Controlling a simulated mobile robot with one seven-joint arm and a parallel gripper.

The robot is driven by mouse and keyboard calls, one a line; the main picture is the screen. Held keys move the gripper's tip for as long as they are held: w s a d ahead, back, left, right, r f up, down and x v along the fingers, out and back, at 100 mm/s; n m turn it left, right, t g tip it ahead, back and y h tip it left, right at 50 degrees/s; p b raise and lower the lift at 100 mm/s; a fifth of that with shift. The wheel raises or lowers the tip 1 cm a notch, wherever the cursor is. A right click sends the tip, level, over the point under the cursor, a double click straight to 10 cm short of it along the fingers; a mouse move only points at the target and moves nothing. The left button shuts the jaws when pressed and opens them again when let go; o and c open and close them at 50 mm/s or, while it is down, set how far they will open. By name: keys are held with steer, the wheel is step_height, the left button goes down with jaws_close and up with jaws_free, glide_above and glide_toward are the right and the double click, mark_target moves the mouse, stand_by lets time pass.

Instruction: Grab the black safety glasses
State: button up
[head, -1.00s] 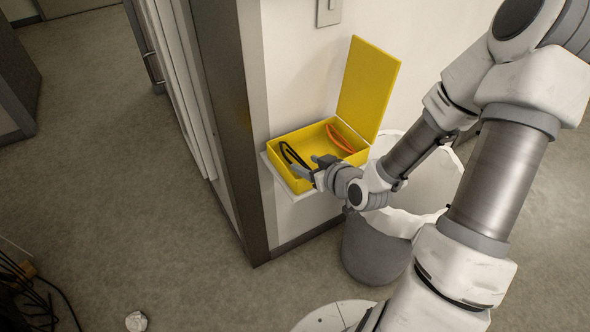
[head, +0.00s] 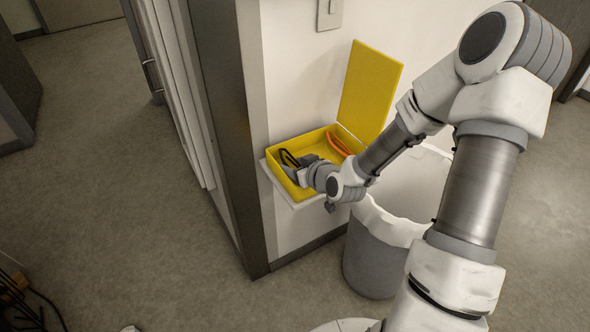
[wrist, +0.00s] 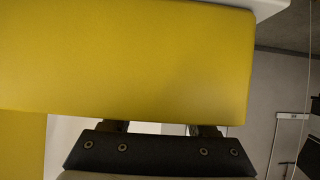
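The black safety glasses (head: 287,158) lie in the left part of an open yellow box (head: 272,153) in the head view. My gripper (head: 297,163) reaches over the box's front side, right beside the glasses and partly covering them. In the wrist view the two finger bases of my gripper (wrist: 163,128) stand wide apart, so it looks open. The fingertips are hidden behind a yellow surface (wrist: 130,60) of the box. The glasses do not show in the wrist view, and I cannot tell whether the fingers touch them.
Orange-rimmed glasses (head: 340,145) lie at the right of the box, partly hidden by my arm. The raised yellow lid (head: 371,90) stands behind. The box sits on a small white shelf (head: 287,198) by a wall corner. A grey bin (head: 372,260) with a white liner stands below right.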

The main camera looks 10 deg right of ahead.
jaws_close()
steer(key=shift+r, duration=0.1)
